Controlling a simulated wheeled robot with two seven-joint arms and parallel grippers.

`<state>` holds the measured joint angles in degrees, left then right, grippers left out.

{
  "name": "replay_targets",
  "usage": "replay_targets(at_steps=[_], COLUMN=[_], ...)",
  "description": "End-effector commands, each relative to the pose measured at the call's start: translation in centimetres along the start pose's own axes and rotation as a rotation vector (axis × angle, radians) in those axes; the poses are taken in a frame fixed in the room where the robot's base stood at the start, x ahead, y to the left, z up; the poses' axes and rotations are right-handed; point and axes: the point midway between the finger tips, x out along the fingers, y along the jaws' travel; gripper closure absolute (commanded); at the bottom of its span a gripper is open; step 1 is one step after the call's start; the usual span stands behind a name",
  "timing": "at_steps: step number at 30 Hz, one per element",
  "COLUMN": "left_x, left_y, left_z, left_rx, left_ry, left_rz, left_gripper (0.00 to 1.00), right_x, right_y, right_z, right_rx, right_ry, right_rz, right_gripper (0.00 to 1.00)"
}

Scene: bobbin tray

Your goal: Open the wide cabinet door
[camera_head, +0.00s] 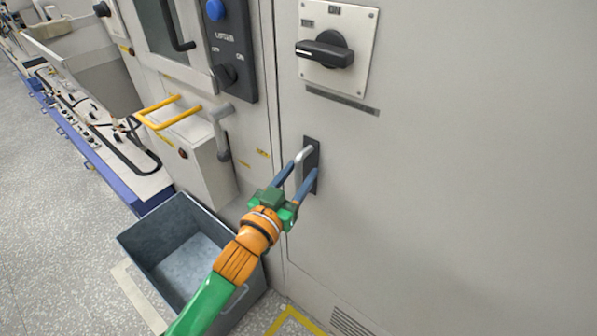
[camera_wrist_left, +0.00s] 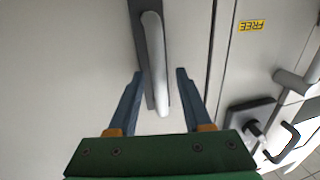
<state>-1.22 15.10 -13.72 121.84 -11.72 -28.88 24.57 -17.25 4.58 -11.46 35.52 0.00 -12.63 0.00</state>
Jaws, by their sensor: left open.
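The wide cabinet door (camera_head: 440,190) is a large light grey panel on the right of the head view, flush with the cabinet front. Its silver lever handle (camera_head: 303,155) sits on a dark plate near the door's left edge. My left gripper (camera_head: 301,172) is at the handle with its two blue fingers open. In the left wrist view the handle (camera_wrist_left: 155,65) runs between the fingers (camera_wrist_left: 158,85), with a gap to either side. The gripper's body hides part of the door edge in the head view. My right gripper is not in view.
A grey open bin (camera_head: 165,222) stands on the floor left of my arm. A yellow bar handle (camera_head: 168,112) and a grey lever (camera_head: 221,130) stick out from the machine at left. A black rotary switch (camera_head: 326,50) is above the door handle.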

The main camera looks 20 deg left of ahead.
Motion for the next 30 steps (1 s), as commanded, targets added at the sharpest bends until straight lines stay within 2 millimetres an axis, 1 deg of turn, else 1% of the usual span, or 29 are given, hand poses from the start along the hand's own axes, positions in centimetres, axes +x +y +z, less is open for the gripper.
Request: replay_targets(at_steps=[5,6,8,9,10,11,30], left_x=[0.01,0.0,0.0,-0.01,-0.01,-0.01,-0.02], left_y=[0.01,0.01,0.0,0.0,0.0,0.0,0.0], left_z=[0.06,0.07,0.07,0.07,0.07,0.07,0.11], left_rx=[0.0,0.0,0.0,0.0,0.0,0.0,0.0], left_ry=[0.0,0.0,0.0,0.0,0.0,-0.001,-0.001], left_rz=[0.0,0.0,0.0,0.0,0.0,0.0,0.0], left_gripper=[0.5,0.61,0.77,0.88,0.96,1.0,1.0], right_x=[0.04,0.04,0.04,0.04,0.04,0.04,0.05], right_y=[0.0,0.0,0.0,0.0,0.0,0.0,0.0], right_z=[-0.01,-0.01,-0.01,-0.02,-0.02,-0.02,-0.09], right_rx=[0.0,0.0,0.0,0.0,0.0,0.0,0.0], right_ry=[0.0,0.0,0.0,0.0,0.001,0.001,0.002], right_rz=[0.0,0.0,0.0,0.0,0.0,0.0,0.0], right_gripper=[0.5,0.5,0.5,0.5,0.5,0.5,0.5])
